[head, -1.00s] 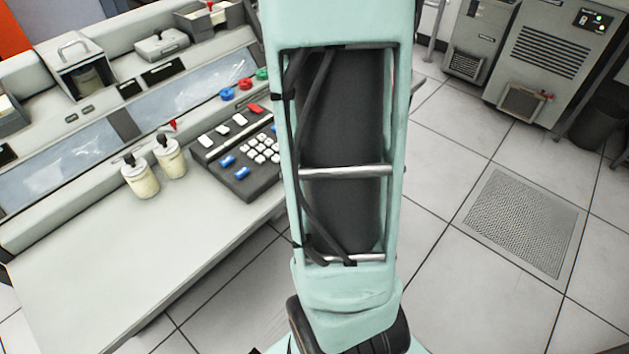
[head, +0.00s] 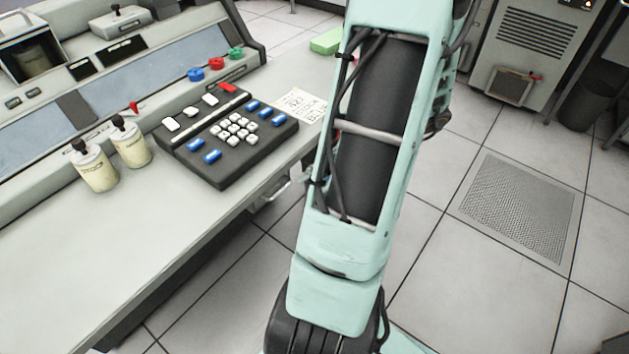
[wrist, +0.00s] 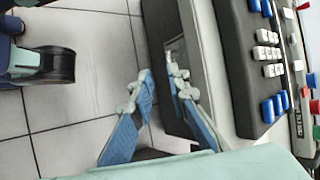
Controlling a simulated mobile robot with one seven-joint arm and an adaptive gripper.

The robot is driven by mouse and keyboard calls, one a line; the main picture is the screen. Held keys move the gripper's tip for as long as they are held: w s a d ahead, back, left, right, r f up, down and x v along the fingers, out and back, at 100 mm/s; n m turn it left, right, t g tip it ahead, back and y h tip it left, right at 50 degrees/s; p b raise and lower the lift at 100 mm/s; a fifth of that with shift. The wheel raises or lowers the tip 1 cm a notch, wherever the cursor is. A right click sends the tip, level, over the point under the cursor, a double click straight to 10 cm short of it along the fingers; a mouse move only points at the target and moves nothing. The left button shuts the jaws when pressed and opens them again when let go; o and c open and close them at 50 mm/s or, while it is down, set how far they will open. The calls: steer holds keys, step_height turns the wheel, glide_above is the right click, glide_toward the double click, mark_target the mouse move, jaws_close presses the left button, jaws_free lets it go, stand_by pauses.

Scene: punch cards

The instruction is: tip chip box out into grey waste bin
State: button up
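My gripper (wrist: 159,70) shows in the wrist view with its two blue-padded fingers apart and nothing between them. It is beside the desk's front edge, with floor tiles to its left. In the head view my arm hides most of it. A small open-topped metal box (head: 510,87) sits low at the front of the grey cabinet at the upper right. It may be the chip box; its contents cannot be made out. A dark grey bin (head: 587,104) stands on the floor to the right of that cabinet, well away from my gripper.
The desk (head: 60,270) at left holds a keypad (head: 228,135), two cream pots and a paper note (head: 302,104). A metal handle (head: 272,192) is under its front edge. A floor grille (head: 520,207) lies in the open tiled floor at right.

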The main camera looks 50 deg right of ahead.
mark_target(279, 192)
steer(key=shift+w+d+f+t+b, duration=0.15)
steer(key=shift+d+t+b, duration=0.1)
steer(key=shift+d+t, duration=0.25)
steer(key=shift+d+f+t+b, duration=0.15)
steer(key=shift+d+t+b, duration=0.05)
steer(key=shift+d+t, duration=0.3)
steer(key=shift+a, duration=0.1)
steer(key=b+x, duration=0.3)
steer(key=x, duration=0.8)
steer(key=shift+f, duration=0.1)
jaws_close()
